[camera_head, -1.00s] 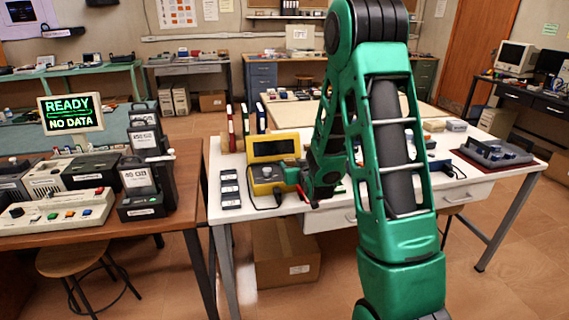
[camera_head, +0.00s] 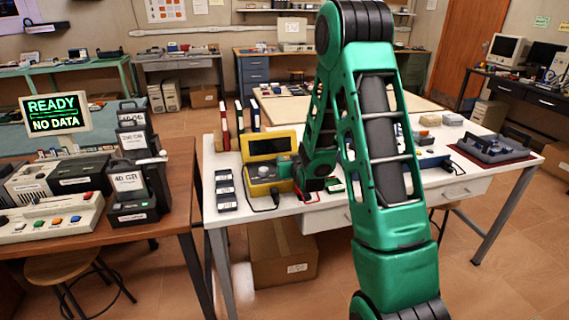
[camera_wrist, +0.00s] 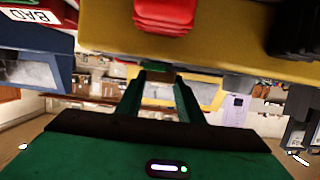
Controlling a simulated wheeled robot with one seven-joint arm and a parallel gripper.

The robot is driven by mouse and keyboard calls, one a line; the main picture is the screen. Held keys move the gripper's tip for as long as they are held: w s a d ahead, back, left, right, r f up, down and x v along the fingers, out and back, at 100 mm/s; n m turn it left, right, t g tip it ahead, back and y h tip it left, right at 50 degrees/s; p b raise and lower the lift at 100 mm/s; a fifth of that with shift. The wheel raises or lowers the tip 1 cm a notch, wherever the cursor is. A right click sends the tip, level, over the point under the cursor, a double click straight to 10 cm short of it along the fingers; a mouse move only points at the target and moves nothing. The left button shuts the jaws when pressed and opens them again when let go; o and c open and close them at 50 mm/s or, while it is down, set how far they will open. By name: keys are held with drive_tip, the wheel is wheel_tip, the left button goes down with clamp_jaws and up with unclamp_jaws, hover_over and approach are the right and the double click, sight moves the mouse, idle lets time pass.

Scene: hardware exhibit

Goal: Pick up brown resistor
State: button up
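I cannot make out a brown resistor in either view. My gripper (camera_wrist: 157,80) shows in the wrist view as two green fingers with a gap between them, and I see nothing held. A large yellow body is close above the fingers there. In the head view, my arm reaches over the white table (camera_head: 230,208), its end low beside the yellow meter (camera_head: 265,188). My arm hides part of the table, and the fingertips are not clear in that view.
Several black modules line the table's left edge. A grey tray (camera_head: 490,148) is at right. A brown table (camera_head: 180,175) stands at left.

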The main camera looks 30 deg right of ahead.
drive_tip(key=shift+r, duration=0.2)
drive_tip(key=shift+c, duration=0.5)
drive_tip(key=shift+r, duration=0.55)
drive_tip(key=r, duration=0.1)
drive_tip(key=a+r, duration=0.1)
drive_tip(key=r, duration=0.1)
drive_tip(key=s+a+r, duration=0.1)
drive_tip(key=a+r, duration=0.6)
drive_tip(key=a, duration=0.4)
drive_tip(key=s+a+f, duration=0.3)
drive_tip(key=a+f, duration=0.3)
drive_tip(key=f, duration=0.2)
drive_tip(key=shift+s+a, duration=0.25)
drive_tip(key=shift+a, duration=0.1)
drive_tip(key=w+d+r, duration=0.3)
drive_tip(key=d+r, duration=0.4)
drive_tip(key=shift+r, duration=0.3)
